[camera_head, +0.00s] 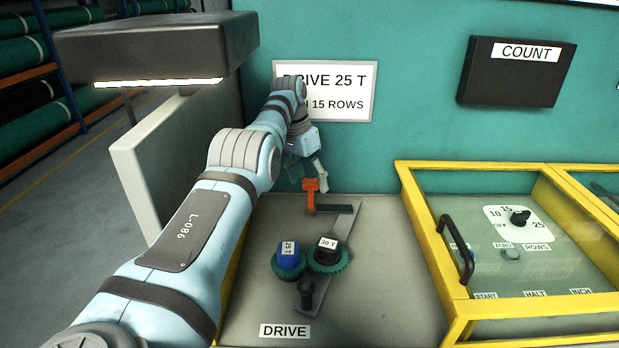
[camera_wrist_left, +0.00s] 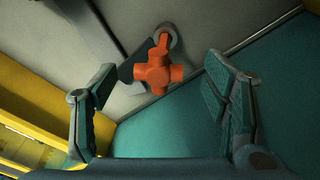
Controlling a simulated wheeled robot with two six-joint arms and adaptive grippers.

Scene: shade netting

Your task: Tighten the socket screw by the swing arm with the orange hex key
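The orange hex key (camera_head: 311,191) stands upright at the far end of the grey swing arm (camera_head: 345,232), beside a dark bar (camera_head: 335,209). In the left wrist view the key (camera_wrist_left: 156,72) shows from above as a cross-shaped handle, with one orange end over a round grey disc (camera_wrist_left: 172,40). I cannot make out the socket screw. My left gripper (camera_head: 307,174) is just above and behind the key. In the wrist view its fingers (camera_wrist_left: 160,85) are wide apart on either side of the key, with gaps on both sides. My right gripper is not in view.
A blue-capped 25 T gear (camera_head: 289,256) and a black-capped 30 T gear (camera_head: 327,255) sit side by side, with a dark knob (camera_head: 305,291) in front. A yellow-framed clear cover (camera_head: 420,225) with a black handle (camera_head: 457,250) stands right. The teal wall (camera_head: 420,120) rises close behind.

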